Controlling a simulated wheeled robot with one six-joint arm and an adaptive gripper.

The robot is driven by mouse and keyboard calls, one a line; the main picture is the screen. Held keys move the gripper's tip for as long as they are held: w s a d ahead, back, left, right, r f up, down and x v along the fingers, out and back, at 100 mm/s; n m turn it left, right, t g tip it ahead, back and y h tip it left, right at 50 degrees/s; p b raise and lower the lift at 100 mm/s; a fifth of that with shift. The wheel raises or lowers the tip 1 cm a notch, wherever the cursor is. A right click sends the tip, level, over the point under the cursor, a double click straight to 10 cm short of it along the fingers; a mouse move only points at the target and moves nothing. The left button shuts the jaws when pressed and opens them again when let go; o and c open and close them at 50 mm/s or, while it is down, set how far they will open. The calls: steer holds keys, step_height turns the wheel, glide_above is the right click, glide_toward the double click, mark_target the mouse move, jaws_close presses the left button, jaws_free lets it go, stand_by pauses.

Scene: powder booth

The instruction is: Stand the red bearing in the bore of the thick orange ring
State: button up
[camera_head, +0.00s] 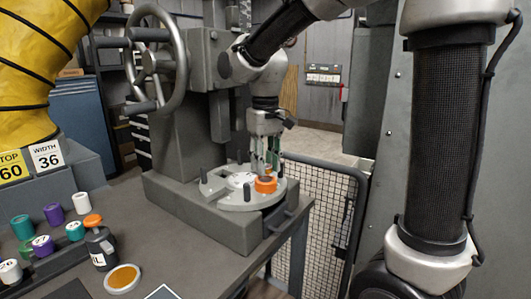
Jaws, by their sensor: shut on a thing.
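The thick orange ring (265,185) stands on the round grey table of the press, at its right side. My gripper (267,168) points down right over the ring, with its fingertips close to the ring's top. It is shut on a small reddish thing, which I take to be the red bearing (267,172). The bearing is mostly hidden by the fingers and very small in this view. I cannot tell whether it touches the ring or sits in the bore.
A white disc (240,180) and dark upright pegs (205,187) share the press table with the ring. A handwheel (157,55) stands at the left. Several coloured cylinders, a dark bottle (100,245) and an amber dish (122,278) are on the bench. A mesh barrier (325,205) stands right.

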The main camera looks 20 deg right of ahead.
steer(key=shift+f, duration=0.35)
steer(key=shift+f, duration=0.7)
steer(key=o, duration=1.1)
step_height(320, 180, up, 12)
